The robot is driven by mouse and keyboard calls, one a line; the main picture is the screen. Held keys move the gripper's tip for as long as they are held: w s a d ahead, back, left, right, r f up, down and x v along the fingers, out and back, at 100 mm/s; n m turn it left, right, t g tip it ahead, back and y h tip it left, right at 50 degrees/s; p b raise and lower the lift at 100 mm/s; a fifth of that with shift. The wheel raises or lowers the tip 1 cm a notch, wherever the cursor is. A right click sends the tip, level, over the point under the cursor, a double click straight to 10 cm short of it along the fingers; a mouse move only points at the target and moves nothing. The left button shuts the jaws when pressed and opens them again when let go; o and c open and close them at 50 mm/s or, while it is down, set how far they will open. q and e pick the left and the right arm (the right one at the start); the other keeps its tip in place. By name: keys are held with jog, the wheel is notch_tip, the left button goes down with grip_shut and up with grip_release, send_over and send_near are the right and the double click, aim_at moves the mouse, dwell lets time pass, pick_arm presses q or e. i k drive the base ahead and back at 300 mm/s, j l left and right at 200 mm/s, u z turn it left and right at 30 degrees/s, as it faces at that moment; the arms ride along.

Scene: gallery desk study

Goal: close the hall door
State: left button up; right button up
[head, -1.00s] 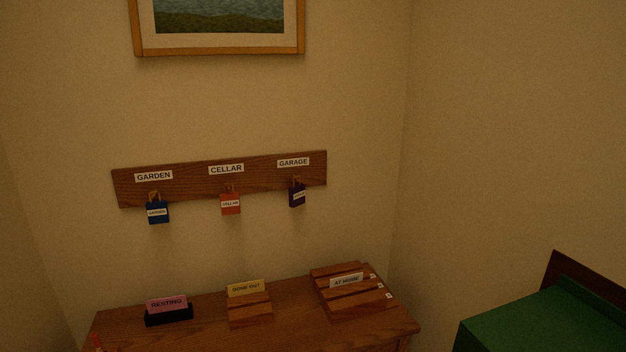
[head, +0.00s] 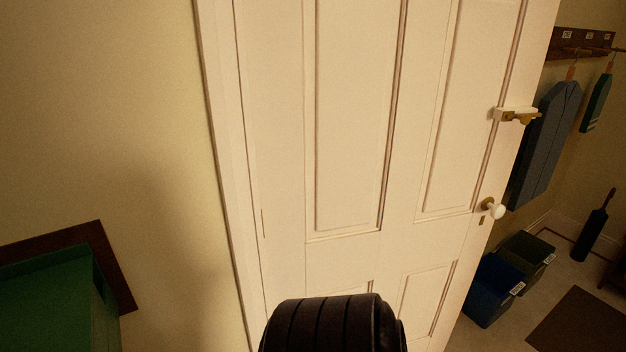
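The hall door (head: 345,120) is a white panelled door that fills the middle of the head view. It stands open, with its free edge to the right and the hall showing past that edge. A white knob (head: 496,209) on a brass plate sits near the free edge. A brass latch (head: 517,117) is fixed above the knob. A dark ribbed part of my own body shows at the bottom centre, in front of the lower door. Neither of my grippers is in view.
Past the door, a blue bin (head: 491,290) and a dark bin (head: 527,258) stand on the floor by the wall. A blue garment (head: 546,140) hangs from a peg rack (head: 588,43). A brown mat (head: 582,322) lies right. A green-topped piece of furniture (head: 50,305) is at lower left.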

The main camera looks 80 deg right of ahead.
aim_at(385, 155)
jog(key=z, duration=3.15)
